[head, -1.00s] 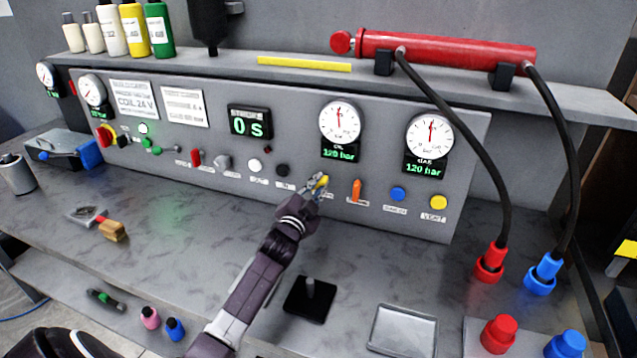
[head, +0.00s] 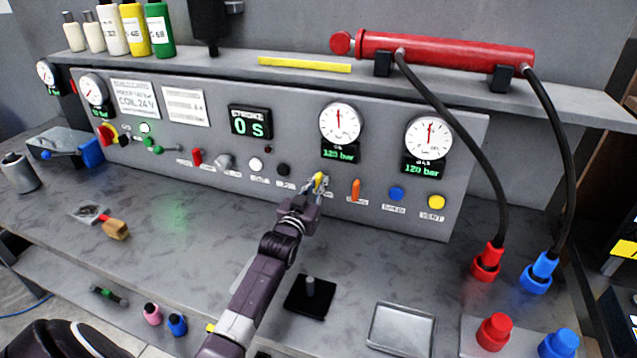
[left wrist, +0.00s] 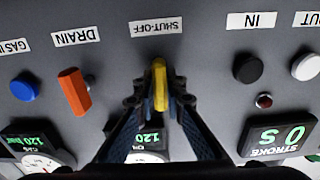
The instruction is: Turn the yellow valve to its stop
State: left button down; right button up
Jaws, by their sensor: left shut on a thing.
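The yellow valve (head: 319,180) is a small lever on the grey panel, between the black button and the orange lever in the head view. In the left wrist view the yellow valve (left wrist: 160,86) stands along the picture's vertical under the label "SHUT-OFF". My left gripper (head: 316,186) is shut on it, and in the left wrist view its two dark fingers (left wrist: 160,100) lie one on each side of the lever. Two gauges (head: 340,123) above the valve read about 120 bar. My right gripper is not in view.
The orange drain lever (head: 356,190) is close to the right of the valve, and the black button (head: 283,170) is to its left. A black plate with a peg (head: 310,298) and a metal tray (head: 400,330) are on the bench below. Black hoses (head: 480,140) hang at the right.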

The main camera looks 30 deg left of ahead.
pick_arm(q)
jog(key=shift+n, duration=0.3)
jog(key=c, duration=2)
grip_release()
jog(key=v, duration=1.2)
jog(key=shift+f, duration=0.1)
